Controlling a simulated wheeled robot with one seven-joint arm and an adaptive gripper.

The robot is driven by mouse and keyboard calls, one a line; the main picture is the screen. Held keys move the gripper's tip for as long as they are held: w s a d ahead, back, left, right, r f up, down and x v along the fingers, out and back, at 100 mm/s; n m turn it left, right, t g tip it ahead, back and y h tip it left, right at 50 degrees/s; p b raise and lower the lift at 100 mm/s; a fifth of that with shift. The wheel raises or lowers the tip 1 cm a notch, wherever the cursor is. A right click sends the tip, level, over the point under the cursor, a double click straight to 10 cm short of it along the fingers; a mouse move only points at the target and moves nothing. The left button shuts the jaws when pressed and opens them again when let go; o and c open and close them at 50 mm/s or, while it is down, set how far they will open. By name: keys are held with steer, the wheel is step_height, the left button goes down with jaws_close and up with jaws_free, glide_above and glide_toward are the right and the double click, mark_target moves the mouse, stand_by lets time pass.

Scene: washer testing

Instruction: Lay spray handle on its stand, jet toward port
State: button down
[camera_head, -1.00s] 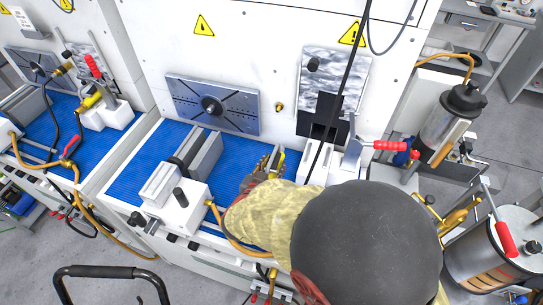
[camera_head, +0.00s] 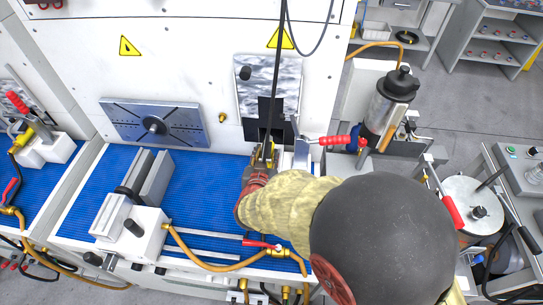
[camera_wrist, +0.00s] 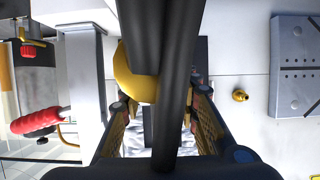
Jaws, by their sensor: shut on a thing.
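My gripper (camera_head: 262,158) is shut on the spray handle, at the right end of the blue bench below the wall. In the wrist view, a yellow-brass part of the spray handle (camera_wrist: 135,75) shows between the two fingers, behind a thick black hose. The hose and fingers hide most of the handle, and I cannot tell where its jet points. A black plate (camera_head: 273,112) under a mottled metal panel (camera_head: 268,75) is on the wall just behind my gripper. A pale upright block (camera_head: 302,152), possibly the stand, is close to the right of my gripper.
A red-handled lever (camera_head: 335,140) sticks out right of the block. A clamp (camera_head: 150,175) stands left on the blue mat (camera_head: 205,180). An orange hose with a red valve handle (camera_head: 262,243) runs along the front edge. A black cable (camera_head: 275,70) hangs down to my gripper.

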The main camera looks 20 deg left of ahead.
mark_target(269, 145)
steer(key=shift+r+b+x, duration=0.2)
steer(key=shift+b+x, duration=1.45)
steer(key=shift+x, duration=1.5)
steer(key=shift+f+b, duration=0.7)
steer(key=shift+f, duration=0.5)
steer(key=c, duration=1.6)
jaws_free()
steer(key=o, duration=0.4)
steer(key=shift+f, duration=0.1)
steer(key=shift+c, duration=0.2)
steer(key=shift+d+f, duration=0.1)
steer(key=v, duration=1.2)
